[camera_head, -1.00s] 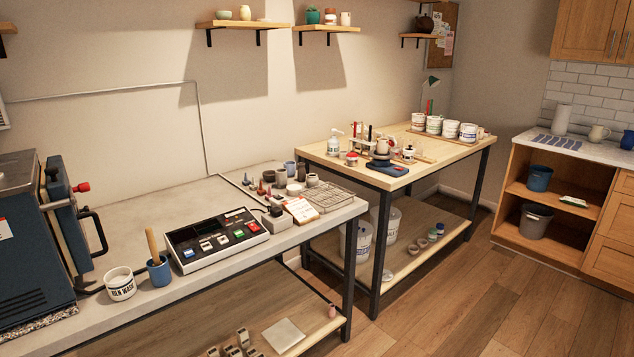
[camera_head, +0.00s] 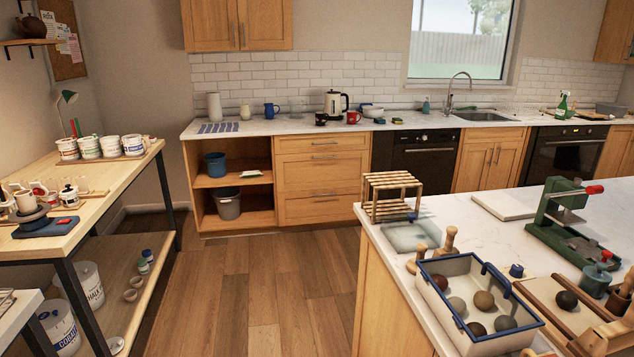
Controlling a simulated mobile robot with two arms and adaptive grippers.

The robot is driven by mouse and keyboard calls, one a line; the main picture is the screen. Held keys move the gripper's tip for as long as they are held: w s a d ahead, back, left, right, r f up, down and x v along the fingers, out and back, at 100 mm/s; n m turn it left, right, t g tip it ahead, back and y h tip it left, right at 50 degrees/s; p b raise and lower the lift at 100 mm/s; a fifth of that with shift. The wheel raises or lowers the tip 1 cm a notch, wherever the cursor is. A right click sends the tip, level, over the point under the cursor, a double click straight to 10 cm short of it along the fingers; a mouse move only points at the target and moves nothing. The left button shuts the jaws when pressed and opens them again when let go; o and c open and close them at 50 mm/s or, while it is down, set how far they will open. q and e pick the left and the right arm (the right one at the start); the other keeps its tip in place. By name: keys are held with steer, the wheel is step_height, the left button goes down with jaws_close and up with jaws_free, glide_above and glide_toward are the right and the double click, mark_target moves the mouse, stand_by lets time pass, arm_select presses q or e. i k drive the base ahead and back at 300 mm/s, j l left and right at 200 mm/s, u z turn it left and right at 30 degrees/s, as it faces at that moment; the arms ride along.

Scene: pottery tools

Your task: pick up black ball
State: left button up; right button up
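Several balls lie in a white, blue-rimmed bin (camera_head: 437,306) on the island counter at the lower right. A very dark, brownish ball (camera_head: 566,300) sits apart on a wooden board or tray to the right of the bin. It looks darkest, but I cannot tell for sure which ball is black. Neither of my grippers is in view.
The island's white countertop (camera_head: 440,231) also holds a wooden rack (camera_head: 391,196) and a green press (camera_head: 567,225). A worktable (camera_head: 95,205) with pots stands at the left. The wooden floor (camera_head: 272,290) between table and island is clear.

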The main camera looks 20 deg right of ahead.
mark_target(568, 300)
steer(key=i+z, duration=0.15)
steer(key=z, duration=0.3)
steer(key=i+j+z, duration=0.1)
steer(key=z, duration=0.3)
steer(key=i+j+z, duration=0.1)
steer(key=z, duration=0.35)
steer(key=j+z, duration=0.15)
steer(key=z, duration=0.25)
steer(key=i+j+z, duration=0.1)
steer(key=z, duration=0.35)
steer(key=j+z, duration=0.4)
steer(key=i+l, duration=0.05)
steer(key=l, duration=0.05)
